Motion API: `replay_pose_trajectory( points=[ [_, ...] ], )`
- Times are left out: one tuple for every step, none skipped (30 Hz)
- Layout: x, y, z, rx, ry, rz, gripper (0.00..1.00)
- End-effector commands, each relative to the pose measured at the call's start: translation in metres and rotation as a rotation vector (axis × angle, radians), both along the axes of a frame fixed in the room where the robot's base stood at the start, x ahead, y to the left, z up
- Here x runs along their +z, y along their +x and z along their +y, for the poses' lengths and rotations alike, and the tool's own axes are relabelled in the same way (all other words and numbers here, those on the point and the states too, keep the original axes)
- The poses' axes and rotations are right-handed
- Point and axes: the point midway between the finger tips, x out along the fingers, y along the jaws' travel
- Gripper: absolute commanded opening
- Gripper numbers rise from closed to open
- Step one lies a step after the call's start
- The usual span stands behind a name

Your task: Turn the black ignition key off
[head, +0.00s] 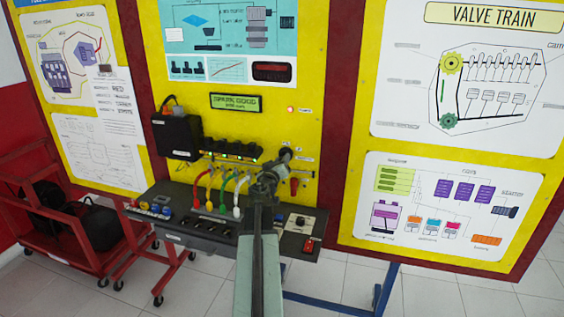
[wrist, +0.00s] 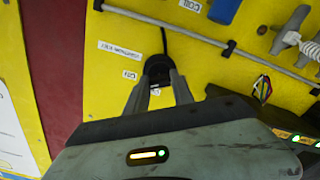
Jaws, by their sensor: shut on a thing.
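The black ignition key (wrist: 158,66) sits on the yellow panel in the wrist view, beside a label that seems to read ignition key and a small ON label (wrist: 129,74). My gripper (wrist: 160,82) has a finger on each side of the key and is shut on it. Another small label just below the key is mostly covered. In the head view my gripper (head: 284,156) reaches the yellow panel right of the dark connector row, and the key is hidden behind it. I cannot tell the key's exact angle.
A metal rail (wrist: 180,32) runs across the panel near the key. Coloured cables (head: 220,190) hang left of my arm. A dark console (head: 190,222) juts out below. A red part (head: 294,186) hangs right of my gripper. A red cart (head: 75,215) stands left.

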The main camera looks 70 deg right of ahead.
Motion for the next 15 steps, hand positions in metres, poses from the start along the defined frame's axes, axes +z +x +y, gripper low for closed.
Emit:
replay_pose_trajectory(
  points=[
    [-0.0003,-0.0001,0.0002,0.0,-0.001,0.013,0.0],
    [-0.0003,-0.0001,0.0002,-0.001,-0.001,0.026,0.0],
    [-0.0004,-0.0001,0.0002,-0.001,-0.002,0.044,0.0],
    [-0.0004,-0.0003,0.0002,-0.001,-0.003,0.062,0.0],
    [-0.0005,-0.0003,0.0002,-0.001,-0.004,0.079,0.0],
    [-0.0005,-0.0005,0.0001,-0.001,-0.004,0.106,0.0],
    [-0.0005,-0.0005,0.0002,-0.001,-0.006,0.129,0.0],
    [-0.0006,-0.0005,0.0002,-0.001,-0.007,0.152,0.0],
    [-0.0006,-0.0006,0.0002,-0.001,-0.009,0.185,0.0],
    [-0.0007,-0.0007,0.0002,-0.001,-0.011,0.211,0.0],
    [-0.0006,-0.0007,0.0002,-0.001,-0.012,0.238,0.0],
    [-0.0006,-0.0007,0.0002,-0.001,-0.014,0.276,0.0],
    [-0.0007,-0.0008,0.0002,-0.001,-0.016,0.304,0.0],
    [-0.0006,-0.0009,0.0001,-0.002,-0.018,0.332,0.0],
    [-0.0007,-0.0009,0.0001,-0.002,-0.021,0.37,0.0]
  ],
)
